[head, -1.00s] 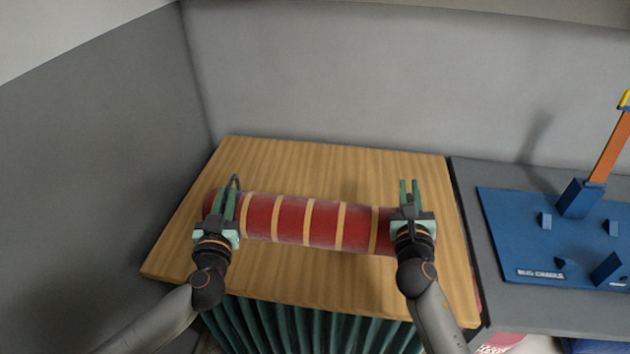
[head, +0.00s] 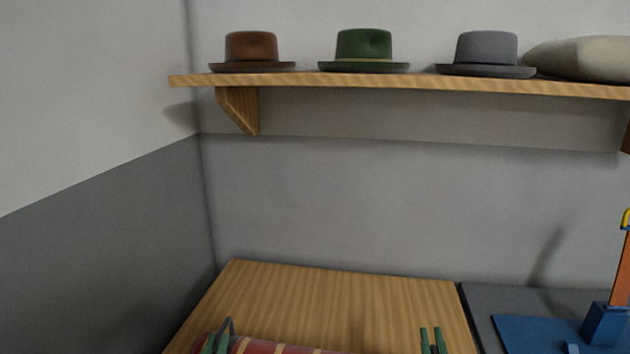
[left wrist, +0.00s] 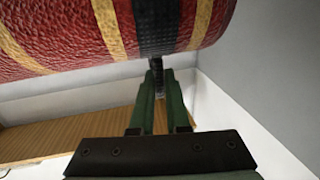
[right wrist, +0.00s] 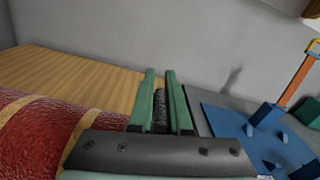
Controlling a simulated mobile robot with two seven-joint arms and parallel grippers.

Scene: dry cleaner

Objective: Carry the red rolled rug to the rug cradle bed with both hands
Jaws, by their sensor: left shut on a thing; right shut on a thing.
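The red rolled rug (head: 275,348) has yellow stripes and lies across the wooden tabletop's width at the bottom edge of the head view, mostly cut off. My left gripper (head: 219,338) is at its left end, shut on a dark piece at a black band, as the left wrist view of the rug (left wrist: 70,30) shows. My right gripper (head: 431,340) is at its right end, shut on a dark piece of the rug (right wrist: 35,135). I cannot tell whether the rug touches the table. The blue rug cradle bed (head: 530,335) is at the right, partly cut off; it also shows in the right wrist view (right wrist: 235,130).
The wooden tabletop (head: 340,295) is clear behind the rug. A dark grey counter (head: 490,298) adjoins it at right. An orange post (head: 622,275) rises from the cradle. A wall shelf (head: 400,85) above holds several hats. Walls close the back and left.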

